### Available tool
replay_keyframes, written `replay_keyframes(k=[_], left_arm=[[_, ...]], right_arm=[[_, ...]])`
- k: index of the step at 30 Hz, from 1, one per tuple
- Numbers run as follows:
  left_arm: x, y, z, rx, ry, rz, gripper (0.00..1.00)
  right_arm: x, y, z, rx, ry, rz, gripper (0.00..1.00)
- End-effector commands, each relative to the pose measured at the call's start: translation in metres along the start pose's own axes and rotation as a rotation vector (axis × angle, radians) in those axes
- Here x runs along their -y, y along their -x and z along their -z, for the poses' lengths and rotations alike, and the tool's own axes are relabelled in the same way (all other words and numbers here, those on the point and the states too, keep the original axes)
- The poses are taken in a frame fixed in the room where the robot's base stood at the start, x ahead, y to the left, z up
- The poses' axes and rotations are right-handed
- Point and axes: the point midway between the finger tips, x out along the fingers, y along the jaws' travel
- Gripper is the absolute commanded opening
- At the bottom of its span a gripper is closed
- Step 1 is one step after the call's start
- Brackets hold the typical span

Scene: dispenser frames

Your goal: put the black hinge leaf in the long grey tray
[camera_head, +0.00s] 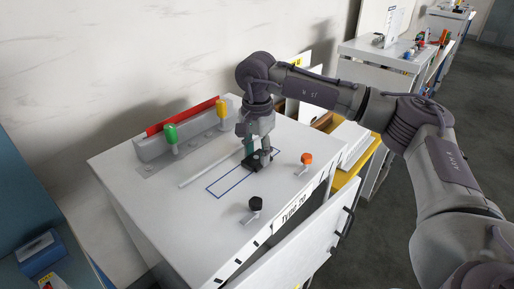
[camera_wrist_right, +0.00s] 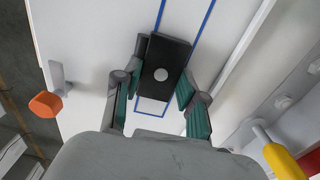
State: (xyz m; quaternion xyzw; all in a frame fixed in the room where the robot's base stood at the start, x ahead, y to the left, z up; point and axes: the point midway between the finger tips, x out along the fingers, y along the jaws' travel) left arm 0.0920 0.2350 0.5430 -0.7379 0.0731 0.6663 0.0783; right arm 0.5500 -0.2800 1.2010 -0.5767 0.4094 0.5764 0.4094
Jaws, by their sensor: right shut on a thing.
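The black hinge leaf (camera_head: 262,158) is at the far right end of a blue outlined rectangle on the white cabinet top. In the right wrist view it is a black rectangular plate (camera_wrist_right: 167,55) with a pale round spot, lying between the fingers. My right gripper (camera_head: 257,150) points down and is shut on the leaf; its green-padded fingers also show in the wrist view (camera_wrist_right: 160,80). I cannot tell whether the leaf is clear of the surface. A long grey trough-like body (camera_head: 155,149), probably the long grey tray, lies along the back left. My left gripper is not in view.
Green (camera_head: 170,134) and yellow (camera_head: 222,108) handles stand before the grey body, with a red strip (camera_head: 182,117) behind. An orange knob (camera_head: 306,158) and a black knob (camera_head: 256,203) stand nearer the front. A thin pale rail (camera_head: 205,168) lies behind the blue outline.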

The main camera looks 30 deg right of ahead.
Motion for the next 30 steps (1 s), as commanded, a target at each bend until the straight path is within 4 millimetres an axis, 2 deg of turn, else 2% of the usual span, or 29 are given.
replay_keyframes(k=[9, 10, 14, 23, 26, 30], left_arm=[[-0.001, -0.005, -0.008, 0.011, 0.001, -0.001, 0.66], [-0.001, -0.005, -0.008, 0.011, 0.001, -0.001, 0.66], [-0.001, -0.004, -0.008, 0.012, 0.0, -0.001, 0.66], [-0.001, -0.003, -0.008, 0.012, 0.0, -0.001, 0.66], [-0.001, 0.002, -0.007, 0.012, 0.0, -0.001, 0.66], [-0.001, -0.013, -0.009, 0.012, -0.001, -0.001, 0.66]], right_arm=[[0.0, -0.005, 0.0, 0.0, 0.0, 0.001, 0.03], [0.0, -0.004, 0.0, 0.0, 0.0, 0.0, 0.43], [0.0, -0.003, 0.0, 0.0, 0.0, 0.0, 0.64], [0.0, -0.003, 0.0, 0.0, 0.0, 0.0, 0.66], [0.0, 0.004, 0.0, 0.0, 0.0, 0.001, 0.66], [0.001, 0.018, 0.0, 0.0, -0.001, 0.004, 0.66]])
